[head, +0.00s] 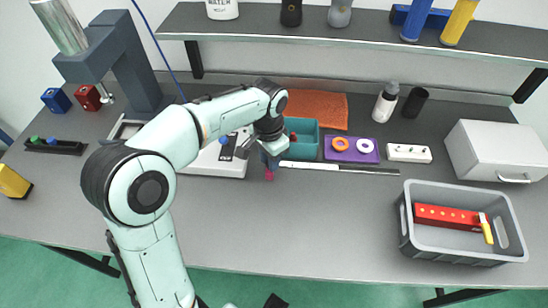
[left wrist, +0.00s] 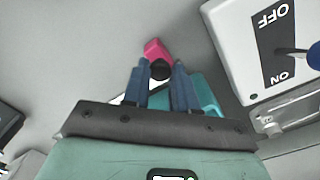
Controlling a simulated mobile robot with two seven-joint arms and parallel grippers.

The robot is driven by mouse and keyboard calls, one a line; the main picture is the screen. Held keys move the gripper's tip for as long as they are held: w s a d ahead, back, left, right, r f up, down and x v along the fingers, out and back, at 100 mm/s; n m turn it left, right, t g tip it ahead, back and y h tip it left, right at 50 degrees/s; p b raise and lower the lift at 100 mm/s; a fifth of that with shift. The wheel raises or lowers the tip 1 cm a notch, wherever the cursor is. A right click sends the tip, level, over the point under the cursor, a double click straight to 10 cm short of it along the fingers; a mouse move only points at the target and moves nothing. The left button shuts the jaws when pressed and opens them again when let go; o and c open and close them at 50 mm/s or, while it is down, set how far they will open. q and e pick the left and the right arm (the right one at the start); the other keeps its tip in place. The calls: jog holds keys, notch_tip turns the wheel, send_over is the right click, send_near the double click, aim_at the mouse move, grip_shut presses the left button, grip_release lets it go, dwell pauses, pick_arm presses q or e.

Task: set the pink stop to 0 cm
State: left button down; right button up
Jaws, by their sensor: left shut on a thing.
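The pink stop (head: 269,175) is at the left end of a slim white-and-black rail (head: 325,167) that lies along the table. The stop also shows in the left wrist view (left wrist: 154,48), with a dark round knob between my fingers. My left gripper (head: 271,162) reaches down over the stop from behind it. In the left wrist view its two blue fingers (left wrist: 160,72) are closed on the stop's knob. The rail's left end and any scale marks are hidden or too small to read. My right gripper is not in view.
A teal bin (head: 305,147) and a purple tray (head: 351,150) with rings stand behind the rail. A white switch box (head: 228,163) with an ON/OFF plate is left of the gripper. A grey crate (head: 408,228) stands front right. The table in front of the rail is clear.

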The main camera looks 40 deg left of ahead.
aim_at(267, 163)
pick_arm(q)
jog(key=c, duration=0.9)
grip_release()
jog(key=shift+s+a, duration=0.2)
jog(key=shift+a, duration=0.1)
jog(key=shift+d, duration=0.1)
jog(key=shift+w+r, duration=0.1)
jog(key=shift+r, duration=0.25)
notch_tip(267, 163, up, 13)
jog(key=p, duration=0.2)
jog(key=shift+f+p, duration=0.15)
jog(key=shift+p, duration=0.2)
